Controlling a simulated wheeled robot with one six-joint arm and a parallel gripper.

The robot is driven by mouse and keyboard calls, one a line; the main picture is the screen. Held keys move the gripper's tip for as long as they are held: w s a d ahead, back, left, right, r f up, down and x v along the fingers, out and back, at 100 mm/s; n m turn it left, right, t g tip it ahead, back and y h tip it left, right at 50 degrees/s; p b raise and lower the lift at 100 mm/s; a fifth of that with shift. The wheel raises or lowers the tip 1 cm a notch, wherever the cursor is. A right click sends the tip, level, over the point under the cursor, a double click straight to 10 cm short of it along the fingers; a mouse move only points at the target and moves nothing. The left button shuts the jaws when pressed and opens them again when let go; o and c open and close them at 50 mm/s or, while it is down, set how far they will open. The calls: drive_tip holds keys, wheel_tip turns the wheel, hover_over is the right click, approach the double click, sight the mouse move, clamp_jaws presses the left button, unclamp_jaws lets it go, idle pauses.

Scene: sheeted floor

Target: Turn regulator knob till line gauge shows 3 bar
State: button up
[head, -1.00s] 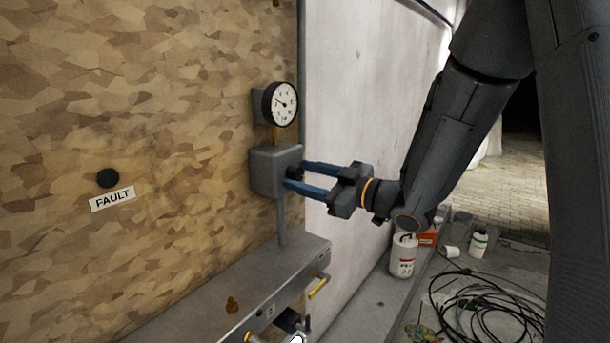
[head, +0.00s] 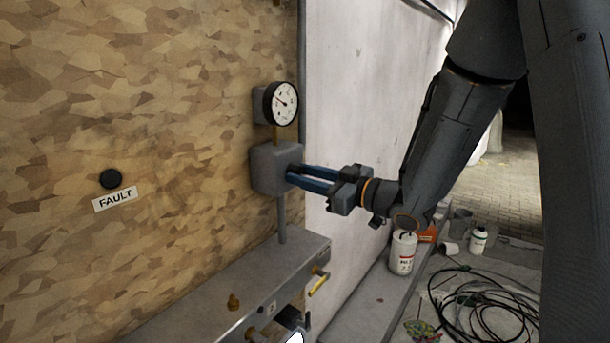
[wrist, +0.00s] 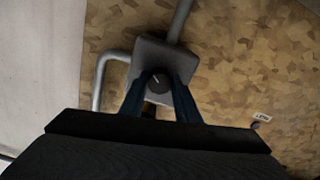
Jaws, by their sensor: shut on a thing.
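The line gauge (head: 285,104) is a round white dial with a black rim, mounted on the board above the grey regulator box (head: 268,170). Its dark needle points to the upper left; the numbers are too small to read. My gripper (head: 292,176) reaches in from the right with blue fingers at the front of the box. In the wrist view the dark round regulator knob (wrist: 157,82), with a pale pointer line, sits between the fingertips (wrist: 158,84). The fingers are shut on the knob, which they hide in the head view.
A FAULT label (head: 115,199) and black button (head: 111,179) are on the board at left. A grey ledge (head: 225,290) with brass fittings and a yellow-handled valve (head: 318,283) runs below.

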drive_tip(key=o, duration=1)
drive_tip(key=shift+o, duration=0.2)
drive_tip(key=b+v, duration=0.2)
drive_tip(key=v, duration=0.6)
drive_tip(key=w+d+f+m+h+b, duration=0.1)
drive_tip(key=w+d+f+m+h, duration=0.1)
drive_tip(key=d+f+m+h, duration=0.8)
drive_tip(key=s+f+m+g+h, duration=0.1)
drive_tip(key=s+f+g, duration=0.3)
drive_tip(key=s, duration=0.6)
drive_tip(key=s+f+m+g+h, duration=0.1)
drive_tip(key=s+f+g+h, duration=0.2)
drive_tip(key=s+f+g, duration=0.2)
drive_tip(key=s+f, duration=0.3)
drive_tip(key=s, duration=0.2)
drive_tip(key=shift+d+f+m+g+b, duration=0.15)
drive_tip(key=shift+d+m+g+b, duration=0.15)
drive_tip(key=shift+d+b, duration=0.1)
